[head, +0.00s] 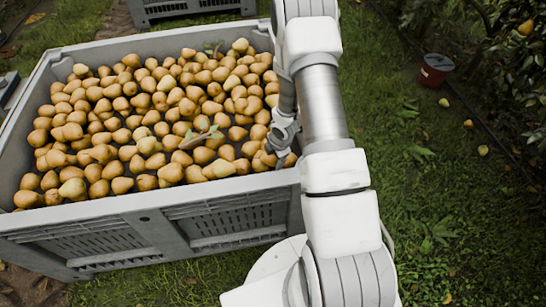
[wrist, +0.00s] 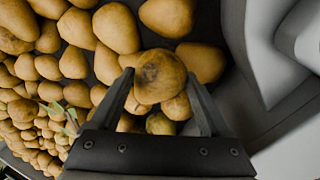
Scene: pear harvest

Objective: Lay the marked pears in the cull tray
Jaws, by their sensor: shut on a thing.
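My gripper (wrist: 159,77) is shut on a pear (wrist: 161,72) with a dark brown patch on its end. The pear sits between the fingertips, above the other pears in the big grey bin (head: 120,212). In the head view my gripper (head: 284,152) is at the bin's right end, low near the pears and the inner wall; the held pear is hard to make out there. A greenish, speckled pear (wrist: 160,124) shows between the fingers below the held one. I cannot make out a cull tray for certain in either view.
Many yellow-brown pears (head: 160,105) fill the bin, with a few leaves among them. A grey object (head: 8,88) is cut off at the left edge. Another grey bin (head: 190,8) stands behind. A red bucket (head: 435,70) and fallen pears lie on the grass at right.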

